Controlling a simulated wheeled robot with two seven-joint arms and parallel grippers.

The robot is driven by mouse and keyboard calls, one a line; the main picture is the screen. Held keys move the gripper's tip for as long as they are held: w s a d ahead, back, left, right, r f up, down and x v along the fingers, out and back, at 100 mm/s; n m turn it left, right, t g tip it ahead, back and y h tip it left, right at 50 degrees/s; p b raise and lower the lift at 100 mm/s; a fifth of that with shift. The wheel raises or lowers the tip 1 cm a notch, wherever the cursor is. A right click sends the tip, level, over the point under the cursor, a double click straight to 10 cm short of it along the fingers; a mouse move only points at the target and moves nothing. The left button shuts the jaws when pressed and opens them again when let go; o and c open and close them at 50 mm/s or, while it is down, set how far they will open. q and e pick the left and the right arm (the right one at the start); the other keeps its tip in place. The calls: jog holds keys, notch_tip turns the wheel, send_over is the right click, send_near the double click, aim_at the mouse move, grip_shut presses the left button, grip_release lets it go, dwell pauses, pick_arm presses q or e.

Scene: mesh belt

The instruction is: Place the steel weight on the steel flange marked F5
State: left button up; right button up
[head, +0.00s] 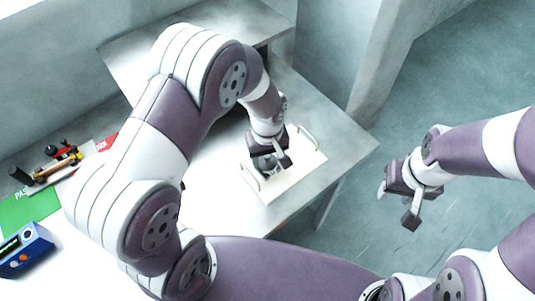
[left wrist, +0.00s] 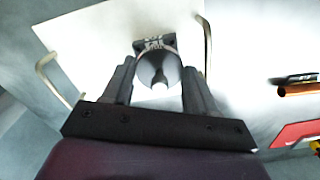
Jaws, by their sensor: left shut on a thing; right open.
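My left gripper (head: 268,153) is over the white tray (head: 304,168) with metal handles. In the left wrist view its two fingers (left wrist: 158,88) are shut on the steel weight (left wrist: 158,68), a round grey piece with a small knob. A dark piece with a pale marking (left wrist: 154,42) shows just beyond the weight, partly hidden by it; I cannot read the marking surely. It may be the flange. Whether the weight touches it, I cannot tell. In the head view the gripper largely hides the weight. My right gripper (head: 397,204) is open and empty, right of the table.
At left lie a green mat (head: 22,212), a red mat (head: 106,142), which also shows in the left wrist view (left wrist: 296,133), and several small tools (head: 55,165). A blue device (head: 24,248) stands at lower left. The grey bench top (head: 315,110) behind the tray is clear.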

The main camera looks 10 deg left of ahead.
aim_at(266, 157)
pick_arm(q)
jog(key=shift+w+f, duration=0.1)
jog(key=shift+w, duration=0.1)
jog(key=shift+s+f, duration=0.15)
jog(key=shift+f, duration=0.1)
jog(key=shift+f+b, duration=0.35)
jog(key=o, duration=1.3)
jog(key=shift+r, duration=0.15)
notch_tip(266, 157, up, 13)
jog(key=s+a+m, duration=0.2)
jog(key=s+a+f+m+t, duration=0.1)
jog(key=s+a+m, duration=0.1)
jog(key=s+a, duration=0.1)
jog(key=s+a+m, duration=0.2)
jog(key=s, duration=0.1)
jog(key=shift+s+a+f, duration=0.2)
jog(key=shift+f, duration=0.15)
